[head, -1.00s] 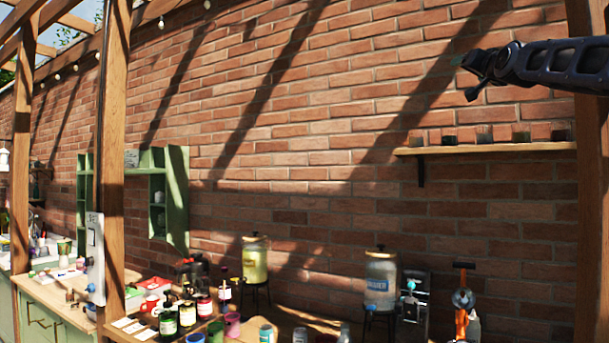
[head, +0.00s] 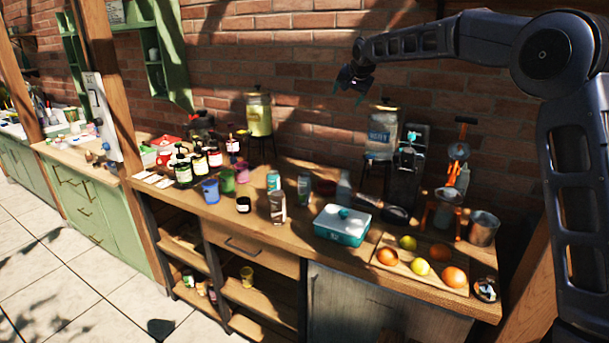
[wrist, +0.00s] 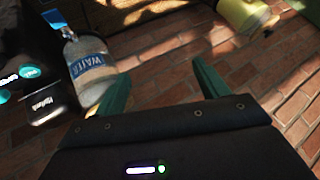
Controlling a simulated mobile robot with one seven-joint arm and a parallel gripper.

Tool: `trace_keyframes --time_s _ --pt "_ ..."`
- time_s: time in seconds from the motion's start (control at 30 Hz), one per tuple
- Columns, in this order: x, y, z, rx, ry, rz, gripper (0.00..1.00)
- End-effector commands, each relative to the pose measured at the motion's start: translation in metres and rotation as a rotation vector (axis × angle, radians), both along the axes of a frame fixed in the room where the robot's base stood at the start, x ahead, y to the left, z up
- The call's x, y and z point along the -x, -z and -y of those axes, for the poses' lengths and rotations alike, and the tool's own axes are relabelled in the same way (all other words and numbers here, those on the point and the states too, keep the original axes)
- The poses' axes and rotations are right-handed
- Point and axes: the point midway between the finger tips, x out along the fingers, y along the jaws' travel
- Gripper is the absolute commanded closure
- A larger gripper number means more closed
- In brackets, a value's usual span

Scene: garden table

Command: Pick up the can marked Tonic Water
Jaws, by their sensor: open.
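Several cans stand on the wooden counter (head: 255,225) in the head view: a teal can (head: 273,181), a grey-green can (head: 304,188), a silver-brown can (head: 277,208) in front and a dark reddish can (head: 326,188). Their labels are too small to read, so I cannot tell which is Tonic Water. My gripper (head: 350,90) is high above the back of the counter, in front of the brick wall, apart from the cans. In the wrist view its green fingers (wrist: 160,90) are spread with nothing between them. No can shows in the wrist view.
A water dispenser (head: 382,135) stands at the back below my gripper; it also shows in the wrist view (wrist: 88,75). A teal box (head: 342,226), a fruit board (head: 430,285) and a pan (head: 397,214) lie right of the cans. Dark bottles (head: 183,172) and cups crowd the left.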

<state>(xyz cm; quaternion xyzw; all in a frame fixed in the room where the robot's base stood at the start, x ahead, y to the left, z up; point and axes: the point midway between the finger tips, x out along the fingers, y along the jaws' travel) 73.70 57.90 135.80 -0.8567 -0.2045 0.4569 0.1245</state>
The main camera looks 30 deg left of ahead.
Motion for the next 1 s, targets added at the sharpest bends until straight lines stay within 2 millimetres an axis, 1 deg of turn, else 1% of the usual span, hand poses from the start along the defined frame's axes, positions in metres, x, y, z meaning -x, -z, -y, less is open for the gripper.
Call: trace_keyframes --time_s 0.03,0.07,0.1,0.17,0.2,0.3,0.4,0.5,0.63,0.77,1.0 --pt "0.014 0.034 -0.023 0.05 -0.01 -0.034 0.27" --pt "0.022 0.052 -0.033 0.079 -0.011 -0.051 0.27" --pt "0.032 0.074 -0.045 0.116 -0.01 -0.07 0.27" --pt "0.048 0.108 -0.063 0.176 -0.009 -0.098 0.27" --pt "0.06 0.13 -0.073 0.215 -0.007 -0.112 0.27" --pt "0.087 0.178 -0.094 0.305 0.002 -0.138 0.27" --pt "0.111 0.215 -0.109 0.379 0.011 -0.15 0.27" --pt "0.125 0.238 -0.116 0.428 0.019 -0.152 0.27" --pt "0.133 0.251 -0.12 0.453 0.026 -0.153 0.27" --pt "0.13 0.261 -0.121 0.458 0.028 -0.153 0.27" --pt "0.117 0.291 -0.122 0.457 0.027 -0.154 0.27"
